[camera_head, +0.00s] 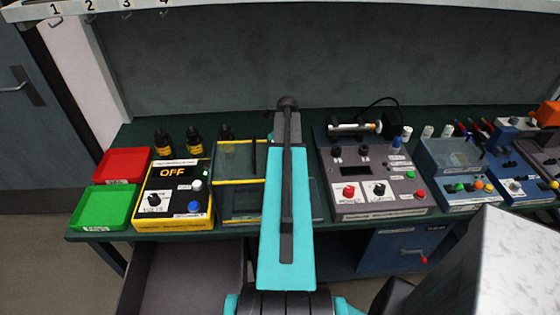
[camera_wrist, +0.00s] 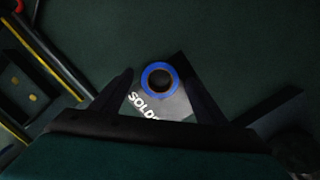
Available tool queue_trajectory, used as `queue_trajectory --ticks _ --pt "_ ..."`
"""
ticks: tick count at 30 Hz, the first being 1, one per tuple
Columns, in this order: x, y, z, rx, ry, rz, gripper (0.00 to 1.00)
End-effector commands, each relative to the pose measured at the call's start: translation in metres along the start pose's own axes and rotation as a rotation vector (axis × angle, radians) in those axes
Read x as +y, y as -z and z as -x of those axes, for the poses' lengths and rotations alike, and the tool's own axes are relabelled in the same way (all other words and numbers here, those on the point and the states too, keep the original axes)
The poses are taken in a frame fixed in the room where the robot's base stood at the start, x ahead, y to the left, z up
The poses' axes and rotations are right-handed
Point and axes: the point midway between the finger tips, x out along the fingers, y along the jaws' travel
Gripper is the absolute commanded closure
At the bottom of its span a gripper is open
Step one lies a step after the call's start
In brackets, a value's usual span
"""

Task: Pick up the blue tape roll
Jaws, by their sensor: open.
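The blue tape roll (camera_wrist: 146,77) shows in the wrist view as a small blue ring with a dark centre. It lies flat, at the top edge of a light label (camera_wrist: 150,104) with the partly hidden letters "SOLD". My gripper (camera_wrist: 155,67) is open, with one dark finger to the left of the roll and one to the right. The roll appears between the fingertips, with a gap on both sides; how high the fingers are above it I cannot tell. In the head view my arm covers the middle of the bench, and the roll cannot be seen.
The green bench (camera_head: 125,134) holds red (camera_head: 122,163) and green (camera_head: 103,208) trays, a yellow-black OFF box (camera_head: 172,193) and a grey control box (camera_head: 375,187). Blue units stand at the right. An open drawer (camera_head: 190,280) juts out below. A yellow-edged frame (camera_wrist: 45,50) lies left in the wrist view.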

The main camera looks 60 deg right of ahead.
Motion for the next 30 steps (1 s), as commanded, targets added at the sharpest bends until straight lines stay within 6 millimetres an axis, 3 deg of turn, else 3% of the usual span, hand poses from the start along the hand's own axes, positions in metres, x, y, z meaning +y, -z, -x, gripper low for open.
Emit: queue_trajectory --ticks 6,14,15,30 --pt "-0.0002 0.0003 0.0002 0.0 0.0 0.0 0.32" --pt "-0.0003 0.0004 0.0002 0.0 0.0 -0.001 0.75" --pt "-0.0004 0.0004 0.0003 0.0 0.0 -0.001 0.76" --pt "-0.0004 -0.0002 0.0061 0.0 0.0 -0.001 0.77"
